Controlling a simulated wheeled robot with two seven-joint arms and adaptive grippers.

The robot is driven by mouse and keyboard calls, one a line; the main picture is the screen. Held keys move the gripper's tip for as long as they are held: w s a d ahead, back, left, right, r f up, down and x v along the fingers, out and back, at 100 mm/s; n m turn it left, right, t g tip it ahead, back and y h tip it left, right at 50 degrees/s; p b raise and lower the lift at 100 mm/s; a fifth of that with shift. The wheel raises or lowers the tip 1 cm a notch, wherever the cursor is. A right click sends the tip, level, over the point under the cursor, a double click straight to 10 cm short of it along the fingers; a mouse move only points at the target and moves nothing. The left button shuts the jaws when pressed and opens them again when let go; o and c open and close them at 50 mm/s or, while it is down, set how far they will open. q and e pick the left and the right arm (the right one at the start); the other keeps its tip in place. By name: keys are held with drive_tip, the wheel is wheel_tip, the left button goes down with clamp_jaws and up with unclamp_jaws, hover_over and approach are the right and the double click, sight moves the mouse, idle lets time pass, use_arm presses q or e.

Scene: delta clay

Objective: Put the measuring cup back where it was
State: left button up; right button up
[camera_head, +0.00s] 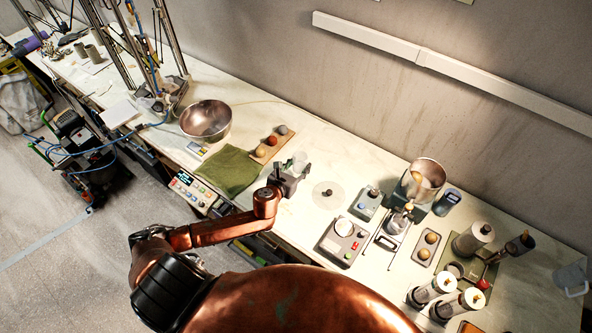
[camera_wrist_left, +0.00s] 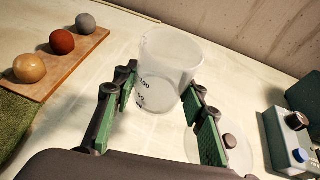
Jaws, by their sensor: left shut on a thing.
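The measuring cup (camera_wrist_left: 168,62) is a clear, cloudy beaker with dark volume marks. In the left wrist view it stands between the green-padded fingers of my left gripper (camera_wrist_left: 160,92), which is shut on it. In the head view the cup (camera_head: 299,159) shows small and pale at the tip of my left gripper (camera_head: 293,170), over the worktop right of the green cloth. I cannot tell whether its base touches the worktop. A pale round disc (camera_head: 328,195) lies just to the right; it also shows in the left wrist view (camera_wrist_left: 232,146). My right gripper is out of view.
A wooden board (camera_head: 262,153) with three balls and a green cloth (camera_head: 228,172) lie left of the cup. A metal bowl (camera_head: 206,121) stands farther left. A scale (camera_head: 342,241), a blue-grey box (camera_head: 367,204) and a metal hopper (camera_head: 422,178) crowd the right.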

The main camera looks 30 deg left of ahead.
use_arm(q)
drive_tip(key=a+f, duration=0.1)
drive_tip(key=w+f, duration=0.1)
drive_tip(key=f, duration=0.1)
drive_tip(key=w+a+f, duration=0.1)
drive_tip(key=shift+w+a+f+b, duration=0.1)
drive_tip(key=shift+a+f+b, duration=0.05)
drive_tip(key=shift+a+b, duration=0.2)
drive_tip(key=shift+f, duration=1.5)
drive_tip(key=shift+f, duration=0.1)
drive_tip(key=o, duration=1.2)
drive_tip(key=v, duration=1.2)
